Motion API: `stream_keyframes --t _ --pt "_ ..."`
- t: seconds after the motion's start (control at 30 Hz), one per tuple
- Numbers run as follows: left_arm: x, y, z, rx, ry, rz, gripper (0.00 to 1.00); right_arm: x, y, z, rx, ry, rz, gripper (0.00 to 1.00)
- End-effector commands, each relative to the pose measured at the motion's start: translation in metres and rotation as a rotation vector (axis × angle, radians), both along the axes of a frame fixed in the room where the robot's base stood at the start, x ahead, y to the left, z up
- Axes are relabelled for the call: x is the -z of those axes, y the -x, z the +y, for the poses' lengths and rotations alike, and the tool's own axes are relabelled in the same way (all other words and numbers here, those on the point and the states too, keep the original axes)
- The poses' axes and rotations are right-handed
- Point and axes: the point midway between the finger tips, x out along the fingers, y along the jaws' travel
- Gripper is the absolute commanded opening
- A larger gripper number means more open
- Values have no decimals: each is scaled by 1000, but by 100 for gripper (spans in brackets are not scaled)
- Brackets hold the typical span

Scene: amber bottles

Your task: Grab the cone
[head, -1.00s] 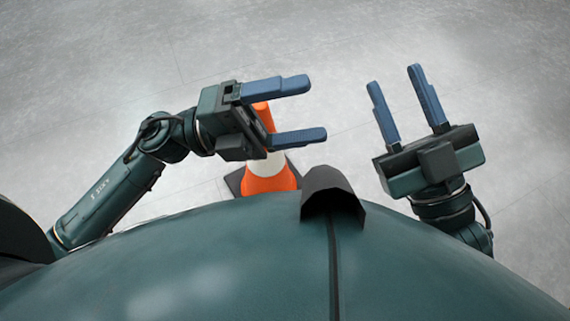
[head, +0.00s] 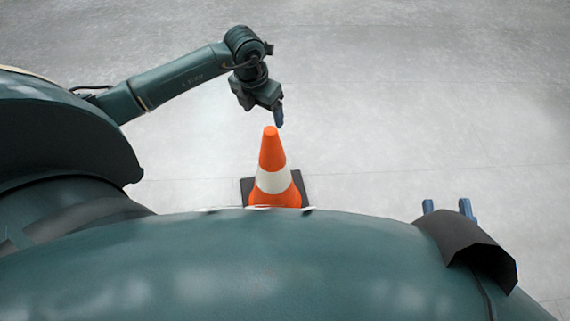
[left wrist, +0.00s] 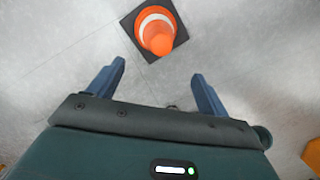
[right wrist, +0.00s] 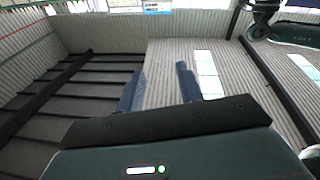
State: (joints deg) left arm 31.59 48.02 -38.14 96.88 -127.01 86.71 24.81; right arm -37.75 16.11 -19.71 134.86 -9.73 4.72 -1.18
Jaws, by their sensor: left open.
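The orange cone (head: 270,155) with a white band stands upright on a dark square base on the floor, just beyond my body in the head view. Its lowest front part is hidden by my body. The cone also shows from above in the left wrist view (left wrist: 158,38), beyond and between the fingertips. My left gripper (head: 278,118) is open and empty, pointing down above the cone's tip, apart from it. My right gripper (head: 447,205) is open and empty at the right, far from the cone; only its blue fingers show past my body.
The grey floor (head: 420,110) around the cone is clear. The right wrist view shows ribbed walls (right wrist: 165,60) and bright windows (right wrist: 207,75). Small orange patches, too cut off to identify, show at the edges of the left wrist view (left wrist: 313,153).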

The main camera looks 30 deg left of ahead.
Motion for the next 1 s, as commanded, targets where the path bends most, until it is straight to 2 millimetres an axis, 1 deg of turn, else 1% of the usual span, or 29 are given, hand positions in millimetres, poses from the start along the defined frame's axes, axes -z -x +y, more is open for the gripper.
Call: stream_keyframes --t 0.03,0.13,0.3,0.4,0.5,0.67,0.83,1.0 --pt "2 -1 5 -8 -17 2 78 1 0 0 0 -1 4 36" --pt "15 -3 7 -13 -25 4 78 4 0 1 -3 -11 4 36" --pt "50 -8 5 -11 -22 3 78 5 -1 3 -14 -44 1 36" --pt "66 -10 4 -11 -22 3 78 5 -1 4 -22 -64 0 36" --pt "75 -12 4 -10 -21 2 78 3 -2 5 -26 -77 -2 36" --pt "84 -15 3 -9 -21 1 78 4 -2 6 -31 -88 -2 36" --pt "111 -22 -4 -10 -19 1 78 11 -2 7 -45 -124 2 36" --pt "127 -26 -4 -10 -20 0 78 7 -2 8 -56 -150 -9 36"
